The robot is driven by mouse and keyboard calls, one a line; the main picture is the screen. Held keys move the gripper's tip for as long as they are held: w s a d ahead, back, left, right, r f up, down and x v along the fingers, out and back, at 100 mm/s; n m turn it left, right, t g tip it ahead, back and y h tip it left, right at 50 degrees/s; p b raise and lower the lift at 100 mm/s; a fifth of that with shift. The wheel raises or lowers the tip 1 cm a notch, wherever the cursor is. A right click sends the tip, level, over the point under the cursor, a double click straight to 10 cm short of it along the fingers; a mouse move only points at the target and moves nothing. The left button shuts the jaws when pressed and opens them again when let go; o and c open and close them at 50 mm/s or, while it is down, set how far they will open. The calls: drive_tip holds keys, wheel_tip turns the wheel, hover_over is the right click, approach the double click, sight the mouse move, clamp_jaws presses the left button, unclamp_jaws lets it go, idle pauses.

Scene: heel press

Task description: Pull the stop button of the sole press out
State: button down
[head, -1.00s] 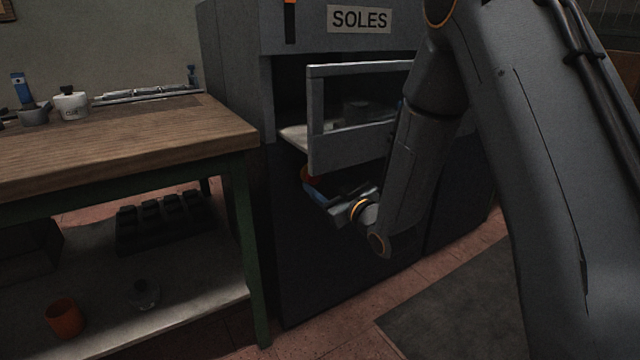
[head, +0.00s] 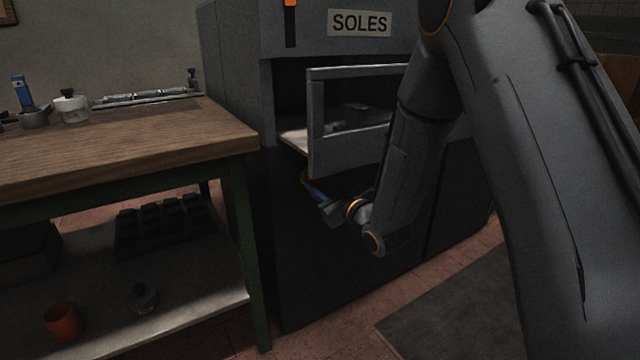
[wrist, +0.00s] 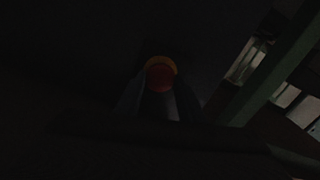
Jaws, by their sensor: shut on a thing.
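The sole press (head: 232,95) is a large dark cabinet with a "SOLES" sign, and its framed guard door (head: 345,158) stands out in front of the opening. The red stop button (wrist: 160,76) shows in the wrist view with a yellow-orange ring around its far side. My gripper (wrist: 158,98) is shut on the button, one finger on each side. In the head view my gripper (head: 312,190) reaches to the press front just below the guard door. There the button is mostly hidden. The wrist view is very dark, so how far out the button sits cannot be told.
A wooden workbench (head: 110,140) with a green frame stands close on the left. Its lower shelf holds an orange cup (head: 65,322) and a dark tray (head: 160,222). The guard door hangs just above my gripper. A grey mat (head: 450,305) lies on the floor at right.

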drive_tip(key=shift+s+d, duration=0.25)
drive_tip(key=shift+s, duration=0.15)
drive_tip(key=c, duration=1.2)
unclamp_jaws()
drive_tip(key=shift+d, duration=0.1)
drive_tip(key=shift+o, duration=0.2)
drive_tip(key=shift+s+p, duration=0.1)
drive_tip(key=shift+p, duration=0.2)
drive_tip(key=p+v, duration=0.1)
drive_tip(key=v, duration=0.6)
drive_tip(key=shift+s+d+p, duration=0.25)
drive_tip(key=shift+p, duration=0.05)
drive_tip(key=shift+a, duration=0.15)
